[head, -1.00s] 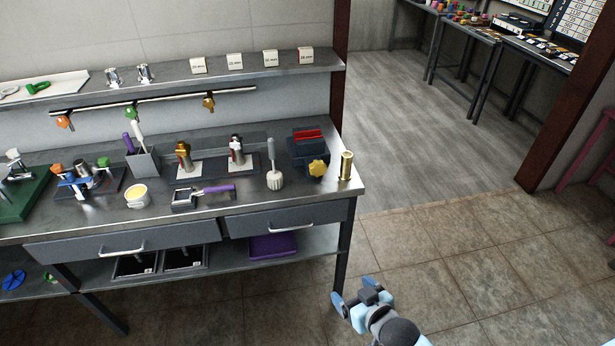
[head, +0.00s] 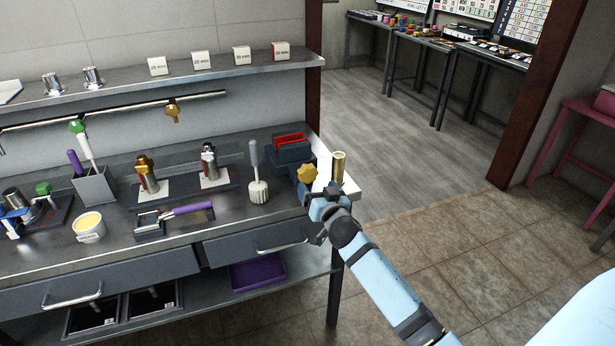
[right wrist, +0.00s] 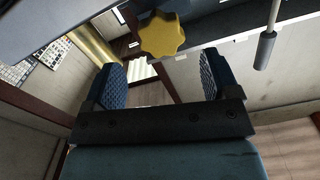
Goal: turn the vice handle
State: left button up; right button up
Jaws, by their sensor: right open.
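The vice (head: 291,149) is a dark blue block with red jaw faces near the right end of the steel bench. Its yellow star-shaped handle (head: 307,173) faces the bench's front. My right gripper (head: 328,194) is at the bench's front right corner, just below and right of the handle in the head view. In the right wrist view the two padded fingers (right wrist: 161,80) are spread with nothing between them. The yellow handle (right wrist: 162,36) shows beyond the fingertips, roughly centred on the gap and apart from them. My left gripper is not in view.
A brass cylinder (head: 339,167) stands at the bench corner, close right of the handle. A white-headed brush (head: 258,178) stands left of the vice. A purple-handled tool (head: 175,217) and a small tub (head: 89,227) lie further left. The floor to the right is open.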

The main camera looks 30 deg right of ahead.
aim_at(309, 177)
jog(key=x, duration=0.7)
jog(key=shift+a, duration=0.1)
jog(key=c, duration=0.9)
